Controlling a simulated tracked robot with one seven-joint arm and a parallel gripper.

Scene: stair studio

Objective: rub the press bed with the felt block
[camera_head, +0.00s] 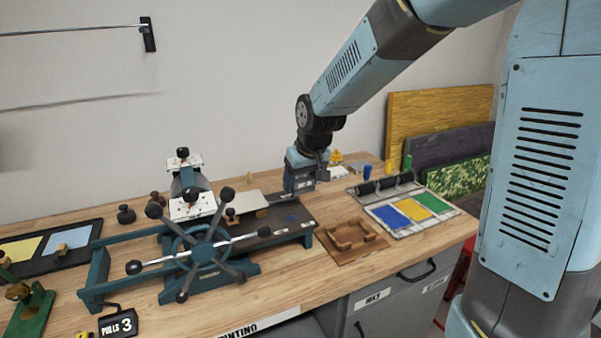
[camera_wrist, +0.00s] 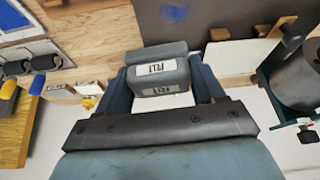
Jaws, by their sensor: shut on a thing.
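The press bed (camera_head: 295,223) is a dark flat slab at the right end of the teal press, with a blue smudge on it. It also shows at the top of the wrist view (camera_wrist: 225,22), with the smudge near its edge. My gripper (camera_wrist: 163,78) is shut on the grey felt block (camera_wrist: 160,52), which has white FELT labels. In the head view, my gripper (camera_head: 305,165) is low over the back edge of the bed, left of the ink tray. I cannot tell whether the felt block touches the bed.
The press has a spoked wheel (camera_head: 200,252) at the front. A brown wooden tray (camera_head: 350,255) lies right of the bed. An ink tray with blue, yellow and green patches (camera_head: 408,213) and a roller (camera_head: 385,184) are further right. A PULLS 3 sign (camera_head: 118,324) stands front left.

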